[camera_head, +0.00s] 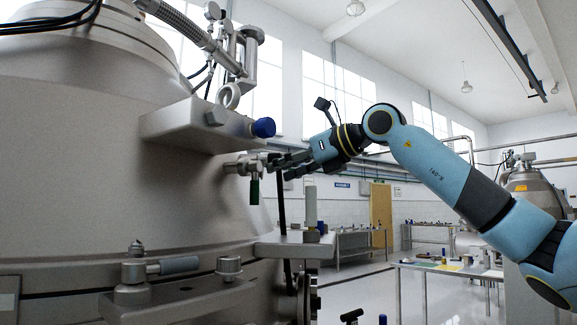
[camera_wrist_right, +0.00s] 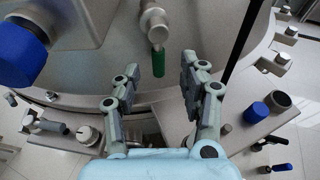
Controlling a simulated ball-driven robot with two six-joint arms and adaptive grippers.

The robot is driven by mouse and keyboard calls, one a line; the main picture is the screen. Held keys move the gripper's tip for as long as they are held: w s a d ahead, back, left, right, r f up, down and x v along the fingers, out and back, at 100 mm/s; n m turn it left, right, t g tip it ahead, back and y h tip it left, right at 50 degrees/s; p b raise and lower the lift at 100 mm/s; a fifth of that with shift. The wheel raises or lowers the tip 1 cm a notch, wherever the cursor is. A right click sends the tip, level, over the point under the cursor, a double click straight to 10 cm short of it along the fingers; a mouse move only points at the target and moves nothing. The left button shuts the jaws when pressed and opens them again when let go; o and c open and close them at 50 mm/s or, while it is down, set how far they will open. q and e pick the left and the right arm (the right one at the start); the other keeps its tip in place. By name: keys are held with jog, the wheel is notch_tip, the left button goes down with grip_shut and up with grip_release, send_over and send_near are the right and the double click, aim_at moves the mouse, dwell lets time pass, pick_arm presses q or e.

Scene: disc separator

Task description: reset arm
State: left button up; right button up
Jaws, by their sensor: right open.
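My right gripper (camera_head: 283,165) is at the end of the blue arm that comes in from the right in the head view. Its fingers point left toward the side of the large grey separator (camera_head: 90,130). In the right wrist view my right gripper (camera_wrist_right: 152,90) is open, with nothing between its fingers. A small valve with a green handle (camera_head: 254,190) sticks out of the separator close to the fingertips. In the wrist view the green handle (camera_wrist_right: 158,62) shows just beyond the fingers, apart from them. My left gripper is not in view.
A blue knob (camera_head: 263,127) sits on a bracket above the gripper. A grey ledge (camera_head: 290,244) juts out below it, and a thin dark rod (camera_head: 281,205) stands nearby. Worktables (camera_head: 440,268) stand at the back right. Open floor lies between.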

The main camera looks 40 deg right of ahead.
jog(key=shift+s+r, duration=0.15)
jog(key=shift+s, duration=0.4)
